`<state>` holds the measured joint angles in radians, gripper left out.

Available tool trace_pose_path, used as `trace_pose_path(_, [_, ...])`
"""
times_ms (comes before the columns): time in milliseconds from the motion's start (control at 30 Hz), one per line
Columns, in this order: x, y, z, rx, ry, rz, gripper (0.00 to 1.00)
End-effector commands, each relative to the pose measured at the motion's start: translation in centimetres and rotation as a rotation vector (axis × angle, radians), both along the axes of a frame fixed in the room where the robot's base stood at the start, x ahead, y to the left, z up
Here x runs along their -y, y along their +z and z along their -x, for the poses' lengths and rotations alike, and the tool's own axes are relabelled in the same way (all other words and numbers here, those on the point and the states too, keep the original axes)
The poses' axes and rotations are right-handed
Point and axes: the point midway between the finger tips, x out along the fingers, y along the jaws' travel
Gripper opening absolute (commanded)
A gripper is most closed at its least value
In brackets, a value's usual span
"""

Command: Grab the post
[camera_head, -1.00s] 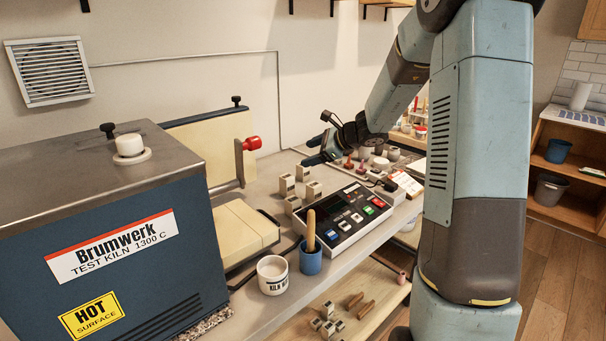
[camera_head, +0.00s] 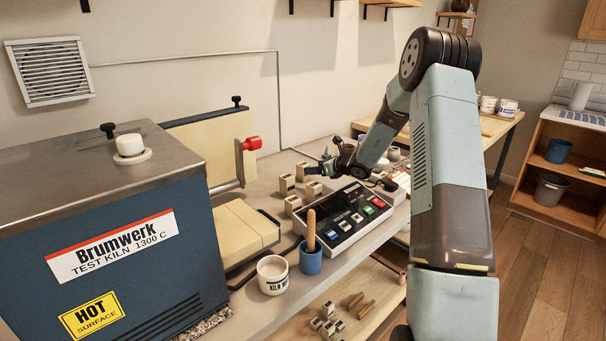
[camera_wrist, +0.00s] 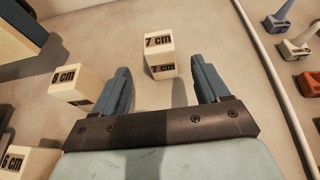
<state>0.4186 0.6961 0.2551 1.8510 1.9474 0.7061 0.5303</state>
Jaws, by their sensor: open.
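Several pale block-shaped posts stand on the bench left of my gripper (camera_head: 322,165) in the head view, among them one post (camera_head: 302,171) close to its fingertips and another (camera_head: 313,190) below them. In the wrist view, a post marked 7 cm (camera_wrist: 159,57) stands ahead of my open gripper (camera_wrist: 161,70), roughly centred between the two blue fingers. Neither finger appears to touch it. A post marked 8 cm (camera_wrist: 80,84) is left of the left finger, and one marked 6 cm (camera_wrist: 25,162) is at the lower left. The task does not name a size.
A control box (camera_head: 345,218) with coloured buttons lies in front of the posts. A blue cup (camera_head: 311,261) with a wooden handle and a white mug (camera_head: 273,275) stand nearer. The blue kiln (camera_head: 110,240) fills the left. Small coloured pieces (camera_wrist: 293,48) lie to the right in the wrist view.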

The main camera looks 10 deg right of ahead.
Motion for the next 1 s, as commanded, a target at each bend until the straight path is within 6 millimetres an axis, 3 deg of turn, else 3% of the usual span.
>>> trace_pose_path(700, [-3.9, -2.8, -5.8, 0.001, 0.001, 0.0, 0.74])
trace_pose_path(1000, [-4.3, -3.1, -6.4, 0.001, 0.0, 0.001, 0.74])
